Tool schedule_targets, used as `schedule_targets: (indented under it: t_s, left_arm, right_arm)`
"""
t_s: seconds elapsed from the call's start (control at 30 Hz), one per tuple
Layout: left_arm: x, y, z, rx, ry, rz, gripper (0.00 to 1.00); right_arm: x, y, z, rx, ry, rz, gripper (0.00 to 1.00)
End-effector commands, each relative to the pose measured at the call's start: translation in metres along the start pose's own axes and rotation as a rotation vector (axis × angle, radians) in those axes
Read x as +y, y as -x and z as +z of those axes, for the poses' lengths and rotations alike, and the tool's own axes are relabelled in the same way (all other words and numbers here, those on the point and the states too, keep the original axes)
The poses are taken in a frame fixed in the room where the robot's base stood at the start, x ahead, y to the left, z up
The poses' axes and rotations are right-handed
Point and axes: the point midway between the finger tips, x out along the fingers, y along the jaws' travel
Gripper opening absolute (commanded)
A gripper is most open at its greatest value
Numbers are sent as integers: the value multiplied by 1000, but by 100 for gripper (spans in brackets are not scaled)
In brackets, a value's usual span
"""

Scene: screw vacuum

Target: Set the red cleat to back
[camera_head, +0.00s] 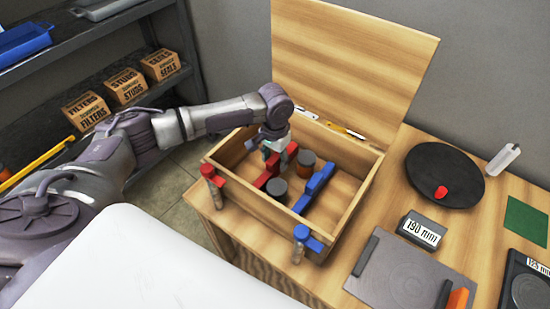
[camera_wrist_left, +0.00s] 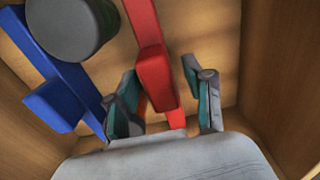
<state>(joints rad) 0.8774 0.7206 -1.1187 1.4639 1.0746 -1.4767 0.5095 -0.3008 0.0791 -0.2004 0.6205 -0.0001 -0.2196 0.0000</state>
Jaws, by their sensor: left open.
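The red cleat is a raised red block on a long red bar inside the open wooden box; the bar shows in the head view (camera_head: 264,180) and the block in the left wrist view (camera_wrist_left: 154,72). My left gripper (camera_head: 277,156) reaches down into the left rear of the box. In the left wrist view its fingers (camera_wrist_left: 167,105) are open, one on each side of the red bar's line. The bar passes between them, and I cannot tell whether they touch it. My arm and gripper hide part of the bar in the head view. My right gripper is not in view.
A blue bar with a block (camera_head: 315,187) lies to the right, with dark round pieces (camera_head: 277,188) between the bars. The box's walls (camera_head: 255,203) and raised lid (camera_head: 350,60) stand close around. Red and blue clamps (camera_head: 301,242) sit on the front corners.

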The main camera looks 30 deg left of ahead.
Motion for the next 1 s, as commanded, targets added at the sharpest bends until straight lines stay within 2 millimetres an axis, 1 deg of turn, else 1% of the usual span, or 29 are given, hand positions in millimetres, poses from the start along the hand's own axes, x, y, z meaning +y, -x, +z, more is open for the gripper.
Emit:
schedule_targets:
  t_s: [0.03,0.27,0.3,0.33,0.6,0.67,0.8,0.9,1.0]
  left_arm:
    - [0,0,0,0,0,0,49]
    - [0,0,0,0,0,0,10]
    - [0,0,0,0,0,1,4]
    - [0,1,0,0,0,1,0]
    - [-1,1,0,0,1,0,0]
    - [-8,3,0,-1,3,0,0]
    - [-28,3,0,-1,4,1,0]
    - [-34,2,0,0,2,0,0]
    - [-35,1,-1,1,1,0,0]
  right_arm:
    - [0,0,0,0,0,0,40]
    - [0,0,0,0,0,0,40]
    - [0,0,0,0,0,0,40]
    - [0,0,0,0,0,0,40]
    - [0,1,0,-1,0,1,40]
    - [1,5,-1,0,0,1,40]
    - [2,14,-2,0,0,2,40]
    - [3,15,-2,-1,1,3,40]
    - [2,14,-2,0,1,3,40]
